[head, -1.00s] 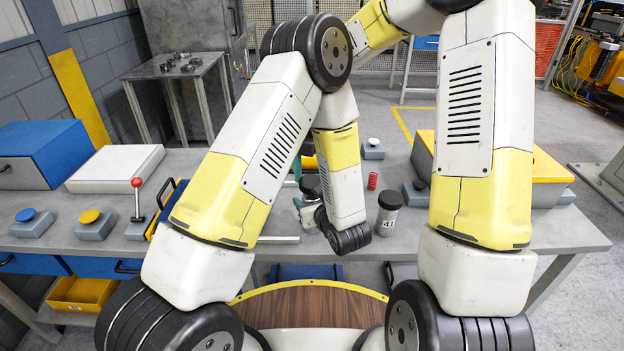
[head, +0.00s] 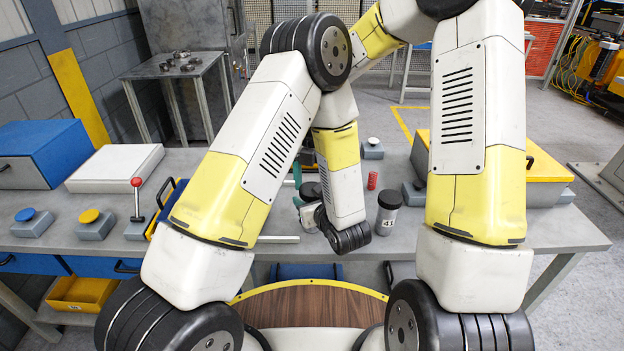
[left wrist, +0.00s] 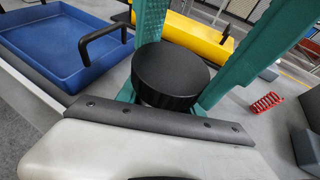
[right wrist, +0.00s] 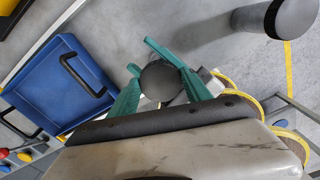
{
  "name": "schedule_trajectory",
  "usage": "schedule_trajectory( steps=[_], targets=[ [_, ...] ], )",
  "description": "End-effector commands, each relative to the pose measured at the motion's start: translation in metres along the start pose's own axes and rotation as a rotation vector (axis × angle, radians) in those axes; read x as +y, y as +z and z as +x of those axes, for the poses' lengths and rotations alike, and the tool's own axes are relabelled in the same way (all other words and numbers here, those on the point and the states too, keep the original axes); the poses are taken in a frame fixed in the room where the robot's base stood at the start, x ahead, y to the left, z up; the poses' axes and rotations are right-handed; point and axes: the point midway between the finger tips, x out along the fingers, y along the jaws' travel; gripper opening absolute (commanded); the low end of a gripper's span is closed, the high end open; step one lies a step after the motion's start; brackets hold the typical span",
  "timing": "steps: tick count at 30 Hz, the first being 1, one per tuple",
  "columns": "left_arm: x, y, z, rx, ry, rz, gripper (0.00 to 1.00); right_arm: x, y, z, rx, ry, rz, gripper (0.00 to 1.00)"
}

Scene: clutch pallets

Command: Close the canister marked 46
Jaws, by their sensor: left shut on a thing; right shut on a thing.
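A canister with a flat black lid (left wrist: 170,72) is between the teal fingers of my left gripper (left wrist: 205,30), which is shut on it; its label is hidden. My right gripper (right wrist: 150,66) is shut on a round black piece (right wrist: 160,80), seen from above, that looks like a lid. In the head view a teal finger (head: 297,170) shows above the canister. Whether the lid sits fully on the canister cannot be told. I cannot read 46 anywhere.
A dark canister marked 41 (head: 388,214) stands to the right on the grey table, and a red spring (head: 372,180) is behind it. A blue tray (left wrist: 65,52) lies left of the held canister. Button boxes (head: 94,224) and a red-knobbed lever (head: 137,200) stand at left.

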Motion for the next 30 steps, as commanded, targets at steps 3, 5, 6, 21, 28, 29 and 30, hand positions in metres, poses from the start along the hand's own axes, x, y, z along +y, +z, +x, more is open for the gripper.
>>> schedule_trajectory(
  steps=[3, 5, 6, 21, 28, 29, 30],
  targets=[
    [-0.0001, 0.0003, 0.0, -0.001, 0.0, 0.0, 0.0, 0.0001, 0.0, 0.0007, 0.0, 0.0, 0.0, 0.18],
    [-0.0001, 0.0003, 0.0, -0.001, 0.0, 0.0, 0.0, 0.0, 0.0, 0.0006, 0.0, 0.0, 0.0, 0.18],
    [-0.0001, 0.0003, 0.0, -0.001, 0.0, 0.0, 0.0, 0.0001, 0.0, 0.0006, 0.0, 0.0, 0.0, 0.18],
    [-0.0001, 0.0003, 0.0, -0.001, 0.0, 0.0, 0.0, 0.0, -0.0002, 0.0041, 0.001, -0.001, 0.0, 0.18],
    [-0.0001, 0.0004, 0.0001, -0.001, 0.0, 0.0, 0.0, 0.0, -0.0001, 0.0088, 0.0, -0.001, 0.0, 0.18],
    [-0.0001, 0.0004, 0.0001, -0.001, 0.0, 0.0, 0.0, 0.0, -0.0001, 0.0094, 0.0, -0.001, 0.0, 0.18],
    [-0.0001, 0.0003, 0.0, -0.001, 0.0, 0.0, 0.0, 0.0, -0.0001, 0.0102, 0.0, -0.001, 0.0, 0.18]
  ],
)
